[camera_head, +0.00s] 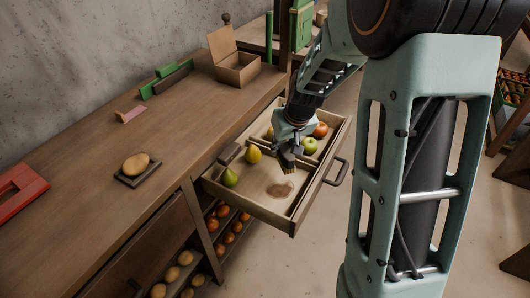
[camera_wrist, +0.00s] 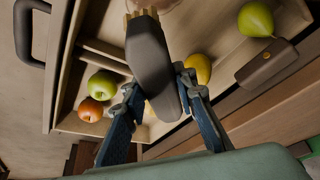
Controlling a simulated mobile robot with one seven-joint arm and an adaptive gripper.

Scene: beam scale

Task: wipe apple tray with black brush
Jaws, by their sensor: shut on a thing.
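My gripper (camera_head: 287,148) is shut on the black brush (camera_wrist: 152,60), its fingers on both sides of the dark handle. The brush points down over the open wooden drawer tray (camera_head: 250,209), and its tan bristles (camera_wrist: 146,13) are at or just above the floor. I cannot tell if they touch. A brown smudge (camera_head: 281,189) lies on the floor of the near compartment, just by the bristles. That compartment also holds a green pear (camera_head: 230,177) and a yellow pear (camera_head: 254,154). Beyond a divider are a green apple (camera_head: 310,145) and a red-orange apple (camera_head: 320,129).
A dark brown block (camera_head: 230,153) sits at the tray's left edge. The tray's handle (camera_head: 338,171) sticks out to the right. The wooden counter (camera_head: 85,195) bears an open box (camera_head: 236,68) and a potato-like item on a small dark plate (camera_head: 137,179). Fruit fills shelves below.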

